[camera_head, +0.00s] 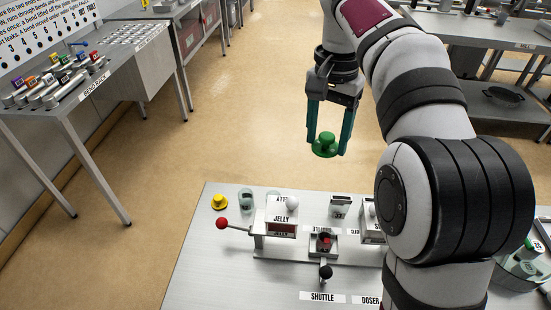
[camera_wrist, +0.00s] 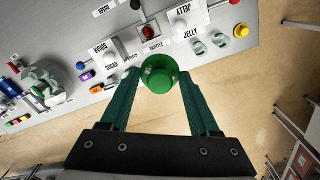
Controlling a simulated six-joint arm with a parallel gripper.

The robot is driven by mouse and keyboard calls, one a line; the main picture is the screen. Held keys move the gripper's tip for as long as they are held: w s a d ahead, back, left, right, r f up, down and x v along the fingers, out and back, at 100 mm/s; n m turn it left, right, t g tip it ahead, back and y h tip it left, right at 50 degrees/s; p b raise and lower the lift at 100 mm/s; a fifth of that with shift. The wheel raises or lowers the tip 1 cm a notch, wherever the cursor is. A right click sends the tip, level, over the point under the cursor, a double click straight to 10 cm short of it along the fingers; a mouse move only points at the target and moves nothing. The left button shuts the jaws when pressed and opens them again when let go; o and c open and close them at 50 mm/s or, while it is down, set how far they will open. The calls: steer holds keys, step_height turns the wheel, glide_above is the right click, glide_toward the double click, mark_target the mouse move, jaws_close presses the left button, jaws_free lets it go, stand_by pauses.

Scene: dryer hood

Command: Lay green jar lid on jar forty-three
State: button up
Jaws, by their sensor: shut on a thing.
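The green jar lid (camera_head: 325,149), a round disc with a knob, is held in my gripper (camera_head: 328,138), whose teal fingers are shut on it. They hang above the floor past the far edge of the bench, clear of the bench top. In the wrist view the lid (camera_wrist: 160,82) sits between the fingertips. A small glass jar (camera_head: 246,199) stands at the bench's far left part. The wrist view shows two clear jars close together, one (camera_wrist: 198,47) and another (camera_wrist: 220,40). I cannot read a number on either, so I cannot tell which is jar forty-three.
A yellow lid (camera_head: 219,202) lies beside the jar. The JELLY station (camera_head: 281,228) with a red-knobbed lever (camera_head: 222,224) and the shuttle (camera_head: 324,243) stand on the bench. My arm hides the bench's right part. A side table (camera_head: 60,95) stands at left.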

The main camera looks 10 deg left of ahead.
steer(key=d+r, duration=0.1)
steer(key=d, duration=0.3)
steer(key=m, duration=1)
glide_above(326, 235)
step_height(326, 235, down, 24)
steer(key=shift+d+f, duration=0.1)
steer(key=shift+f, duration=0.45)
steer(key=shift+f, duration=0.65)
steer(key=shift+f, duration=0.2)
steer(key=shift+f, duration=0.1)
stand_by(0.4)
steer(key=o, duration=1.4)
